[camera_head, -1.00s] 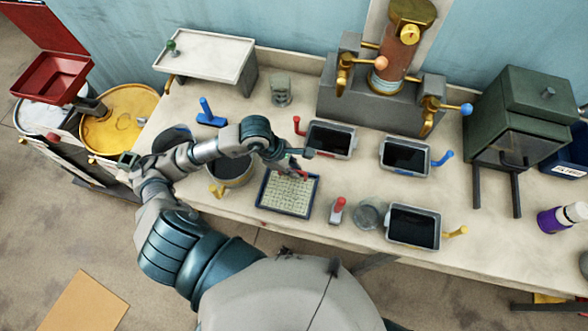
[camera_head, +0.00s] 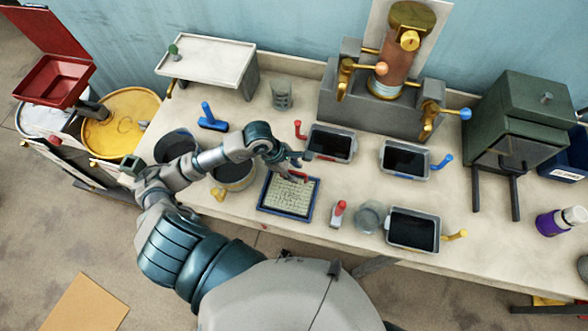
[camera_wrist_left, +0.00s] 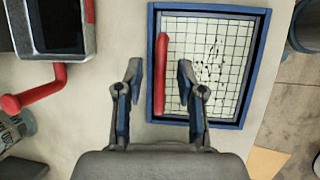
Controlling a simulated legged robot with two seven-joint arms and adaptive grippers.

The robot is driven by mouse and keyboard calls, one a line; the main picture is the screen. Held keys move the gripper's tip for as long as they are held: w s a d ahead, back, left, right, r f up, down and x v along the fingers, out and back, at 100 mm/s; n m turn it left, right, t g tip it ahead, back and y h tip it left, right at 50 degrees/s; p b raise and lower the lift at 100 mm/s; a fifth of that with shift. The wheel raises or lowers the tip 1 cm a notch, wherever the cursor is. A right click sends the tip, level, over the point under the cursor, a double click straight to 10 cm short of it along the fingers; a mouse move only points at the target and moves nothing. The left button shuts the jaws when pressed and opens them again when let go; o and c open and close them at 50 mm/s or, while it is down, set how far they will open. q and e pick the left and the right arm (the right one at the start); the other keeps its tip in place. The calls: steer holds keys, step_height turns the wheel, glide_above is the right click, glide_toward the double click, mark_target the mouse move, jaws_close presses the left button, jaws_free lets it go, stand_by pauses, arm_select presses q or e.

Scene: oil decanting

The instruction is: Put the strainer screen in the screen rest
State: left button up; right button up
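The strainer screen (camera_head: 289,199) is a pale wire grid with dark specks, within a blue rectangular frame on the table. It also shows in the left wrist view (camera_wrist_left: 222,75). I cannot tell whether the blue frame belongs to the screen or is the screen rest. A red bar handle (camera_wrist_left: 163,80) lies over the grid near one side. My left gripper (camera_head: 298,160) hangs over the red handle's end of the screen. In the left wrist view its fingers (camera_wrist_left: 160,72) are apart, with the red handle between them in the picture, not visibly gripped. My right gripper is out of view.
Dark pans with red (camera_head: 330,143), blue (camera_head: 405,160) and yellow (camera_head: 412,229) handles stand close by. A glass jar (camera_head: 368,217) and a small red-handled tool (camera_head: 339,213) are right of the screen. Pots (camera_head: 234,174) stand left, under my arm. A brass press (camera_head: 395,80) stands behind.

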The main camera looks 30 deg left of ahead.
arm_select(q)
steer(key=shift+a, duration=0.1)
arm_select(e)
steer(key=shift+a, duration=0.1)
arm_select(q)
steer(key=shift+a+r, duration=0.15)
steer(key=shift+r, duration=0.2)
steer(key=v, duration=1.1)
steer(key=shift+b, duration=0.3)
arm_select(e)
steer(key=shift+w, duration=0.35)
arm_select(q)
steer(key=shift+r, duration=0.1)
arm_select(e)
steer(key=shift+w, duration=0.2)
